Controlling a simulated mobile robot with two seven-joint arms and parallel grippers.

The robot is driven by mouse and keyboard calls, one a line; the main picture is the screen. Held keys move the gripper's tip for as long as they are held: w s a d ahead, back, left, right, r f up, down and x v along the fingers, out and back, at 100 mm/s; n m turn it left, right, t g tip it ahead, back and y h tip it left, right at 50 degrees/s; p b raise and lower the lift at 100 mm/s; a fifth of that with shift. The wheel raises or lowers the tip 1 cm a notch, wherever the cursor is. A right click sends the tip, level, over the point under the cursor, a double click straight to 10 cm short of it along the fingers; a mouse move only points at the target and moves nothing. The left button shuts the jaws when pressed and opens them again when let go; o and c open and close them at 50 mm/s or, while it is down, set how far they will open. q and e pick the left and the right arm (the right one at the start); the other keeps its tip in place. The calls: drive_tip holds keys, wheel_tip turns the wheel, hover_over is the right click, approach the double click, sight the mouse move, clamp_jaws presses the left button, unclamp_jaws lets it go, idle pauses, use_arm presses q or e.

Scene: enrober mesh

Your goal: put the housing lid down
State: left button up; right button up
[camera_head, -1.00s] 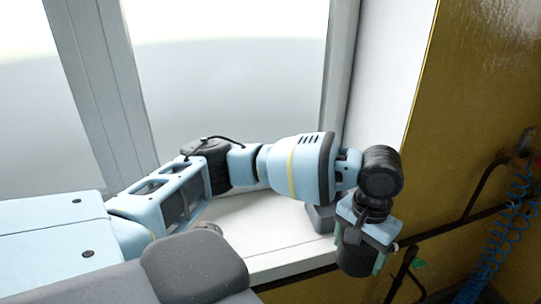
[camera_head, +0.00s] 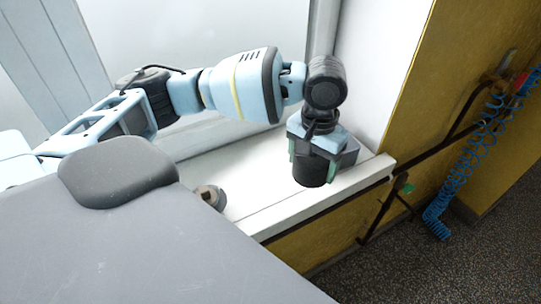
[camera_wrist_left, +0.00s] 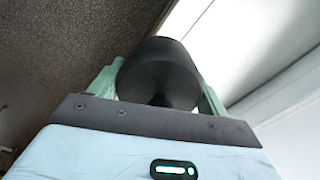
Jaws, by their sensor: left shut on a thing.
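The housing lid (camera_head: 310,173) appears as a black, round, cup-like piece. My left gripper (camera_head: 312,164) is shut on it, with a green finger on each side. The lid hangs below the gripper, over the white window sill (camera_head: 248,185) in the head view. I cannot tell whether its lower edge touches the sill. In the left wrist view the lid (camera_wrist_left: 158,73) sits between the green fingers of the left gripper (camera_wrist_left: 160,85), with dark speckled floor and the pale sill behind. My right gripper is not in view.
A dark grey block (camera_head: 347,154) stands on the sill right behind the gripper. A small round metal-and-grey part (camera_head: 210,196) shows at the left. The sill between them is bare. A dark pipe (camera_head: 440,140) and blue coiled hose (camera_head: 468,150) are at the right.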

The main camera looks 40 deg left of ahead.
use_arm(q)
drive_tip(key=s+d+f+m+p, duration=0.1)
drive_tip(key=s+d+f+m, duration=0.2)
drive_tip(key=m, duration=0.6)
drive_tip(key=s+f+m, duration=0.3)
drive_tip(key=s+m, duration=0.2)
drive_tip(key=m, duration=0.4)
hover_over(282, 179)
drive_tip(key=shift+s+d+f+b, duration=0.1)
drive_tip(key=shift+d+f+b, duration=0.1)
drive_tip(key=shift+f, duration=0.2)
drive_tip(key=shift+s+d+f+b, duration=0.1)
drive_tip(key=shift+f+b, duration=0.05)
drive_tip(key=shift+f, duration=0.25)
drive_tip(key=shift+w+a+f, duration=0.1)
drive_tip(key=shift+a+f, duration=0.05)
drive_tip(key=shift+f, duration=0.75)
drive_tip(key=shift+w+a+f, duration=0.1)
drive_tip(key=shift+f, duration=0.75)
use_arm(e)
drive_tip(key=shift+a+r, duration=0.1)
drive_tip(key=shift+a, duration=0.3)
use_arm(q)
drive_tip(key=shift+f, duration=0.15)
drive_tip(key=o, duration=0.6)
drive_tip(key=shift+c, duration=0.2)
drive_tip(key=o, duration=0.4)
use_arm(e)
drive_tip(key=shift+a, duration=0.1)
